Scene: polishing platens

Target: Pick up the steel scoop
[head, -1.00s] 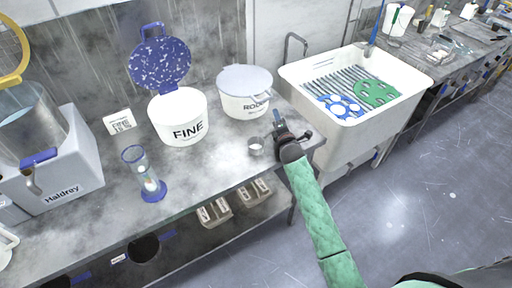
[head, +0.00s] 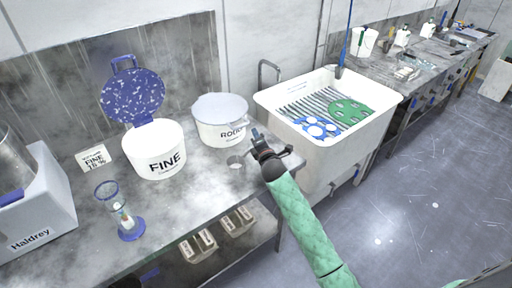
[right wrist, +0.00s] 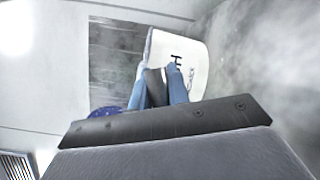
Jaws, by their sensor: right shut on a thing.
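The steel scoop (head: 235,161) shows as a small grey round shape at the right end of the bench top, in front of the lidded white tub. My right gripper (head: 256,136) is just right of it and low over the bench corner. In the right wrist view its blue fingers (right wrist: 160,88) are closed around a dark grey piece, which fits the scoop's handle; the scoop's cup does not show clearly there. I cannot tell whether the scoop touches the bench. My left gripper is not in view.
On the bench (head: 75,245) stand an open FINE tub (head: 150,140) with a speckled blue lid, a lidded tub (head: 215,135), an hourglass (head: 128,222) and a grey Haldrey machine (head: 40,220). A white sink (head: 335,125) with platens stands to the right.

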